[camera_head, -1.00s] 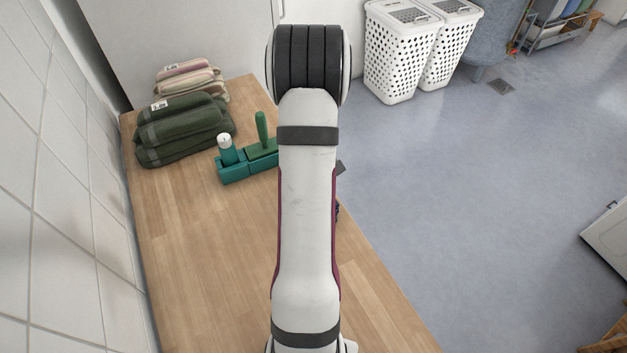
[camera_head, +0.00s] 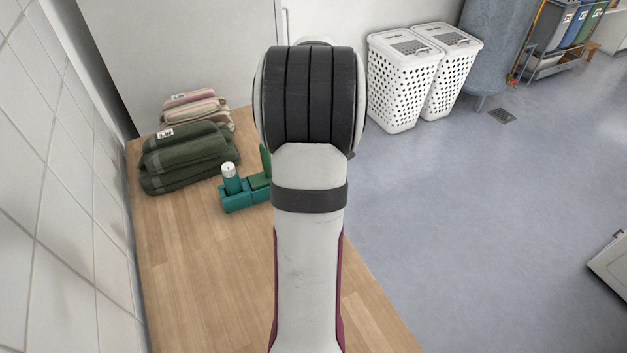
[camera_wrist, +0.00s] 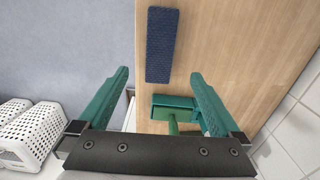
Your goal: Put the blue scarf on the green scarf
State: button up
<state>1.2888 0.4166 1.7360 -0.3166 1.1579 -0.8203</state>
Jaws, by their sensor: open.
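A flat, dark blue folded cloth, the blue scarf (camera_wrist: 162,45), lies on the wooden counter in the wrist view. My own arm hides it in the head view. My gripper (camera_wrist: 160,73) is open, with two teal fingers spread wide. It is empty and appears above the counter, with the scarf's near end between and beyond the fingertips in the picture. Dark green folded cloths, among them seemingly the green scarf (camera_head: 188,157), lie stacked at the counter's far left in the head view. They are outside the wrist view.
A teal caddy (camera_head: 239,201) with a white-capped bottle stands beside the green stack; it also shows in the wrist view (camera_wrist: 172,101). Pink and cream folded cloths (camera_head: 194,106) lie behind. A tiled wall (camera_head: 60,190) bounds the left. White hampers (camera_head: 402,85) stand on the floor.

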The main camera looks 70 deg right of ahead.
jog(key=w+a+r+n, duration=0.1)
jog(key=w+a+r, duration=0.1)
jog(key=w+a, duration=0.35)
jog(key=w+a+r, duration=0.2)
jog(key=a, duration=0.6)
jog(key=w+a+r+n, duration=0.1)
jog(key=w+a+r, duration=0.1)
jog(key=w+a, duration=0.35)
jog(key=s+a+y, duration=0.1)
jog(key=s+a, duration=0.4)
jog(key=a, duration=0.6)
jog(key=s+a+f+n, duration=0.1)
jog(key=s+a, duration=0.5)
jog(key=a, duration=0.6)
jog(key=shift+s+y, duration=0.15)
jog(key=shift+y, duration=0.25)
